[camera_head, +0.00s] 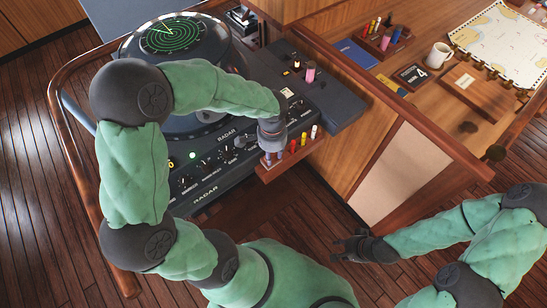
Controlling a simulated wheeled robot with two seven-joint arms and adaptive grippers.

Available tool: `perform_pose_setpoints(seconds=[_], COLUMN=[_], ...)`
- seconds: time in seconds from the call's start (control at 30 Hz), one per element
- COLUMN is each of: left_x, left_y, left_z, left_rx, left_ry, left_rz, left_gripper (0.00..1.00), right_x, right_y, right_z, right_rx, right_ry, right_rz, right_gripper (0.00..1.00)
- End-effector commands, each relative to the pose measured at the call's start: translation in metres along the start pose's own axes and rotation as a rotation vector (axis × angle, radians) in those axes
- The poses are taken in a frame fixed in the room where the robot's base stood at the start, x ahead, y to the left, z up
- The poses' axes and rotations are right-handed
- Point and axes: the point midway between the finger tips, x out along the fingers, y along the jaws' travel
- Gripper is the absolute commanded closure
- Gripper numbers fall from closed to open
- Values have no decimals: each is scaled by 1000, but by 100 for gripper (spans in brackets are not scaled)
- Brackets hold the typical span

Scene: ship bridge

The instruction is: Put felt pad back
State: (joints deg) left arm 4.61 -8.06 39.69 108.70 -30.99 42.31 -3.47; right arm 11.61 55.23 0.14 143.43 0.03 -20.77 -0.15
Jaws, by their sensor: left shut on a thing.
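My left gripper (270,145) points down at the left end of a small wooden rack (286,161) on the front right edge of the radar console. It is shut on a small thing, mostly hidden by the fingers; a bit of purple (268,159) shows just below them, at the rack. I cannot tell for sure whether this is the felt pad, nor whether it is seated in the rack. No other felt pad can be made out. My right gripper (345,247) is open and empty, low over the floor at the right, far from the rack.
Red, yellow and white markers (303,138) stand in the rack close right of my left gripper. A pink-topped thing (310,72) stands on the console. The chart table at the upper right holds a white mug (438,55), a chart (505,40) and a pen holder (385,38).

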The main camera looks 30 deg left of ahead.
Motion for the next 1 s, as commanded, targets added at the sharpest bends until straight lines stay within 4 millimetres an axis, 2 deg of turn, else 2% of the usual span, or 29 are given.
perform_pose_setpoints(seconds=[0.27, 0.5, 0.9, 0.93, 0.97, 1.0], left_x=[15, 44, 48, 48, 48, 48], left_y=[-7, -7, -7, -7, -7, -7], left_z=[-11, -10, -11, -11, -11, -10], left_rx=[-1, 1, 0, 0, 0, 0], left_ry=[2, 1, 2, 2, 2, 2], left_rz=[-1, 0, -1, -1, -1, -1], left_gripper=[94, 94, 94, 63, 58, 58], right_x=[2, 8, 11, 10, 10, 10], right_y=[1, 3, 4, 4, 4, 4], right_z=[0, 0, 0, 0, 0, 0], right_rx=[0, 0, 0, 0, 0, 0], right_ry=[0, 0, 0, 0, 0, 0], right_rz=[0, 0, 0, 0, 0, 0], right_gripper=[62, 62, 62, 62, 62, 62])
